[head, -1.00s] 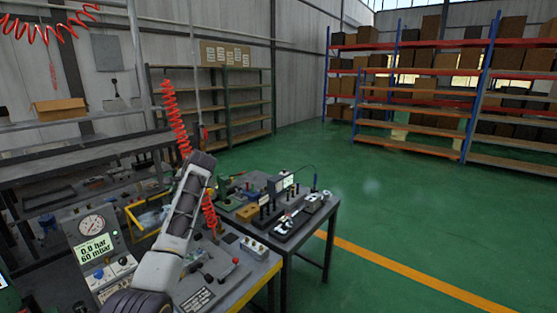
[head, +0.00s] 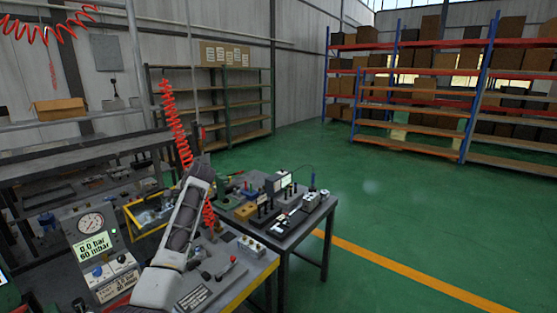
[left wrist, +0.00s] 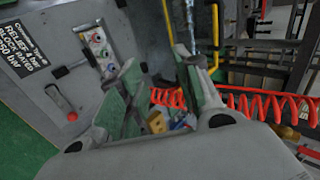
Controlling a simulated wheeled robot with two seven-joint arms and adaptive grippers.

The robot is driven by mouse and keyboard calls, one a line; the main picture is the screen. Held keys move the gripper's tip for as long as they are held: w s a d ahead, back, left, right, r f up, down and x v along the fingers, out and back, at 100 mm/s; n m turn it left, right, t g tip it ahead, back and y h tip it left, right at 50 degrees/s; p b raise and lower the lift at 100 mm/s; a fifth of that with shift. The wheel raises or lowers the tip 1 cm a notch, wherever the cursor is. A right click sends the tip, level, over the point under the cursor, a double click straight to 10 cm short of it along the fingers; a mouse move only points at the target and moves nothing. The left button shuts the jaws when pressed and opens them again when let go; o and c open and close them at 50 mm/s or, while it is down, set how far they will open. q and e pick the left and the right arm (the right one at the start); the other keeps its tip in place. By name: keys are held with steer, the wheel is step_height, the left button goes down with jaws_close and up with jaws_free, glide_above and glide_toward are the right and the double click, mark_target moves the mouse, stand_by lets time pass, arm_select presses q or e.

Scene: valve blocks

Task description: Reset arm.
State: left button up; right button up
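My left arm comes up from the bottom of the head view, over the near workbench. Its far end, with the left gripper (head: 199,168), points up and away; the fingers are hard to make out there. In the left wrist view the left gripper (left wrist: 158,60) has its two green-padded fingers spread apart. My right gripper is in neither view.
The workbench carries a gauge panel (head: 92,243) reading 0.0 bar and a small red-knobbed lever (head: 233,260). A red coiled hose (head: 174,122) hangs just behind my left arm. A second table (head: 285,243) holds several devices. Green floor (head: 420,215) lies open at right.

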arm_select(q)
steer(key=s+d+f+n+h, duration=0.1)
steer(key=s+d+f+h, duration=0.15)
steer(key=s+f, duration=0.85)
steer(key=s+d+f+n+h, duration=0.1)
steer(key=s+d+f+n, duration=0.15)
steer(key=s+f, duration=0.85)
steer(key=s+d+f+n+g+h, duration=0.15)
steer(key=s+d, duration=0.25)
steer(key=s, duration=0.9)
steer(key=s+d+f+g+h, duration=0.15)
steer(key=s+d, duration=0.25)
steer(key=s, duration=0.9)
steer(key=s+f, duration=0.3)
steer(key=f, duration=3)
steer(key=s+a+f, duration=0.2)
steer(key=s+f, duration=0.7)
steer(key=s, duration=0.2)
steer(key=s+a+f+g, duration=0.1)
steer(key=s+f, duration=0.9)
steer(key=s, duration=0.1)
steer(key=shift+a+g, duration=0.3)
steer(key=shift+a, duration=0.1)
